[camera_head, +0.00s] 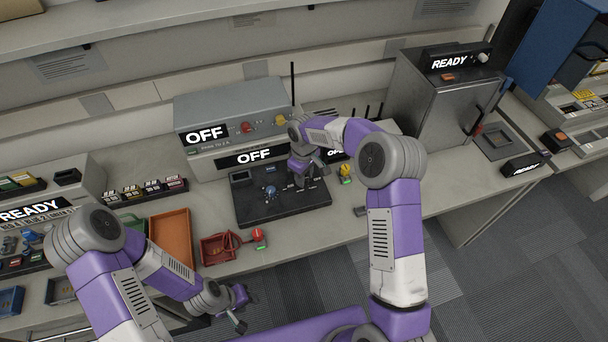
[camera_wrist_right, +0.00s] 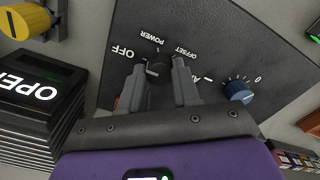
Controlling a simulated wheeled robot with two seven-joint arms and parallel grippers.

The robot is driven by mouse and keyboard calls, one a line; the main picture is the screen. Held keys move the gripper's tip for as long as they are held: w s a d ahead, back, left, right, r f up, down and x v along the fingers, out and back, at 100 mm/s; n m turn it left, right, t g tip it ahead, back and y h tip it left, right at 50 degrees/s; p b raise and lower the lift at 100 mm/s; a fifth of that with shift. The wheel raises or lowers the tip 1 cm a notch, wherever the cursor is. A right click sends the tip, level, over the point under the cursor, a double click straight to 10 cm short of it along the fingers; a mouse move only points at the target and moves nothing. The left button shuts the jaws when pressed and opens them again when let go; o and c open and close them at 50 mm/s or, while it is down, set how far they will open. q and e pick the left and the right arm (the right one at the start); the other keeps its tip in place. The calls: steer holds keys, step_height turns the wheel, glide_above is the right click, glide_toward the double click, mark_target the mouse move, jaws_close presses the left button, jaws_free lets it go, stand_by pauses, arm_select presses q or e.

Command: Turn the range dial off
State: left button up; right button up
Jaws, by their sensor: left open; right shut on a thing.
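The black dial (camera_wrist_right: 160,70) sits on a dark sloped panel, with OFF, POWER and OFFSET printed around it in the right wrist view. My right gripper (camera_wrist_right: 159,66) is shut on this dial, one finger on each side. A small white mark shows on the dial's lower left, but its exact setting is hard to tell. In the head view, my right gripper (camera_head: 304,176) is over the right part of the dark panel (camera_head: 290,208) and hides the dial. My left gripper (camera_head: 238,308) is open and empty, low in front of the bench.
A blue knob (camera_wrist_right: 238,90) is beside the held dial. A yellow knob (camera_wrist_right: 27,20) and an OPEN display (camera_wrist_right: 36,92) are at the left. Behind the panel stands a grey unit reading OFF (camera_head: 230,105). A red tray (camera_head: 220,248) and an orange tray (camera_head: 172,238) lie left.

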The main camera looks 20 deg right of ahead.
steer(key=o, duration=1.1)
steer(key=shift+c, duration=0.2)
step_height(320, 180, up, 8)
steer(key=shift+f+p, duration=0.2)
steer(key=shift+p, duration=0.45)
